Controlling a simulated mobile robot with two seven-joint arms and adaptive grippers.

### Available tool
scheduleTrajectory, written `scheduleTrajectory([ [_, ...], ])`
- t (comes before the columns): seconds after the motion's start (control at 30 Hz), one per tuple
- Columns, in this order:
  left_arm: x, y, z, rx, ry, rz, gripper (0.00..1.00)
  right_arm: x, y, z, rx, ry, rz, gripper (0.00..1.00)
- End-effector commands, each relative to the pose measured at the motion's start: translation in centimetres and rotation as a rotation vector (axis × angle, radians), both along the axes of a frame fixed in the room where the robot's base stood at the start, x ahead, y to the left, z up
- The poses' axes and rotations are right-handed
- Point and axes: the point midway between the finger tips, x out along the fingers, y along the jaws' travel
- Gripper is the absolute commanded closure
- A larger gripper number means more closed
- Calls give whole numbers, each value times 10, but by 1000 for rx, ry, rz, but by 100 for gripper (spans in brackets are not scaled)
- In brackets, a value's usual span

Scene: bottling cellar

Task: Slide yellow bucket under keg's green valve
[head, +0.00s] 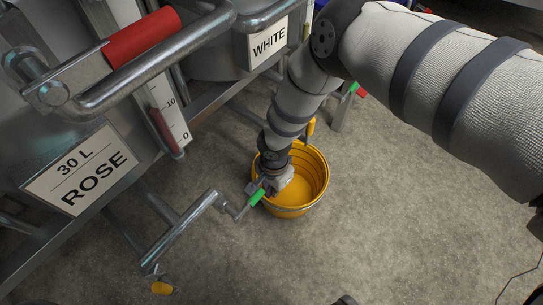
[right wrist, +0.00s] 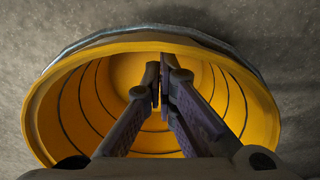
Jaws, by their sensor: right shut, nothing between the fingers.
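The yellow bucket (head: 316,178) stands upright on the floor, its open mouth facing up. In the right wrist view it (right wrist: 55,110) fills most of the picture, with a grey metal band along its far rim. My right gripper (right wrist: 160,88) is shut and empty, its fingertips over the bucket's open mouth. In the head view the gripper (head: 271,188) is at the bucket's left side, partly hidden by my wrist. A green valve handle (head: 257,197) on a metal pipe overlaps the bucket's left rim in the picture; its height above the rim cannot be told. My left gripper is not in view.
A steel keg labelled ROSE (head: 85,172) stands at left, with a red-gripped handle (head: 142,36) in front. A keg labelled WHITE (head: 270,43) is behind, with another small green part (head: 353,88) near its stand.

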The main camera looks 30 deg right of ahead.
Motion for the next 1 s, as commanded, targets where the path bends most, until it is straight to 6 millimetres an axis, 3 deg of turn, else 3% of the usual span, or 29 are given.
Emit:
scheduleTrajectory([
  [0.03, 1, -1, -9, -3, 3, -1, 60, 0, 0, -13, 0, 3, -1, 100],
  [0.2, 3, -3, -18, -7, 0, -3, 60, 0, 0, -23, 1, 1, 0, 100],
  [0.57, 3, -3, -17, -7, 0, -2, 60, -1, 0, -23, 0, 1, 0, 100],
  [0.8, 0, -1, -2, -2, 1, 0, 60, -11, 29, -21, -1, 2, 4, 100],
  [1.0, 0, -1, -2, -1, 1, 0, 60, -11, 32, -23, 1, 0, 1, 100],
])
